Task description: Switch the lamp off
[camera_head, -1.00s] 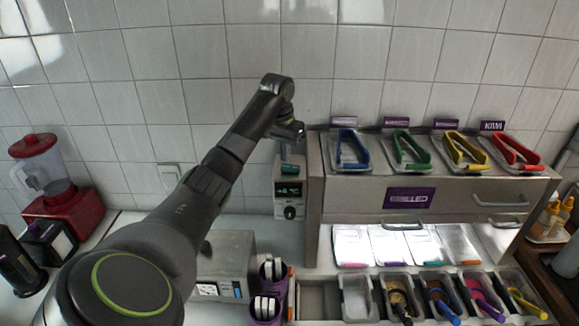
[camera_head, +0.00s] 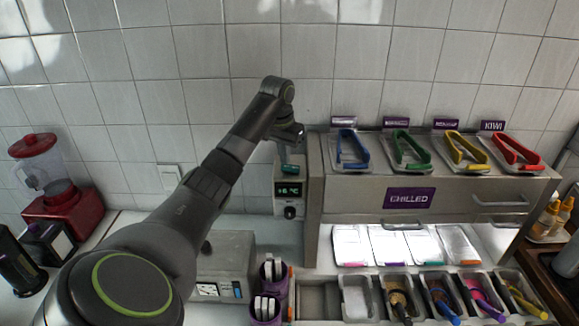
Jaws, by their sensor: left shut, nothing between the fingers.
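No lamp body is plain to see, but the counter and pale cards (camera_head: 387,245) under the chilled cabinet (camera_head: 345,192) look brightly lit. A narrow control panel (camera_head: 281,206) on the cabinet's left side carries a teal, switch-like part (camera_head: 292,169), a green "+6 °C" display (camera_head: 289,190) and a dark knob (camera_head: 290,212). I cannot tell which part works the lamp. My left gripper (camera_head: 298,134) is shut and empty, just above the teal part. Whether they touch is unclear. A white wall plate (camera_head: 169,177) is on the tiles to the left. My right gripper is not in view.
Several coloured tongs, including blue ones (camera_head: 348,148), lie on the cabinet top. Topping bins (camera_head: 357,298) line the front. A grey box (camera_head: 226,262) and purple holders (camera_head: 267,306) stand below my arm. A red blender (camera_head: 66,211) stands at the left.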

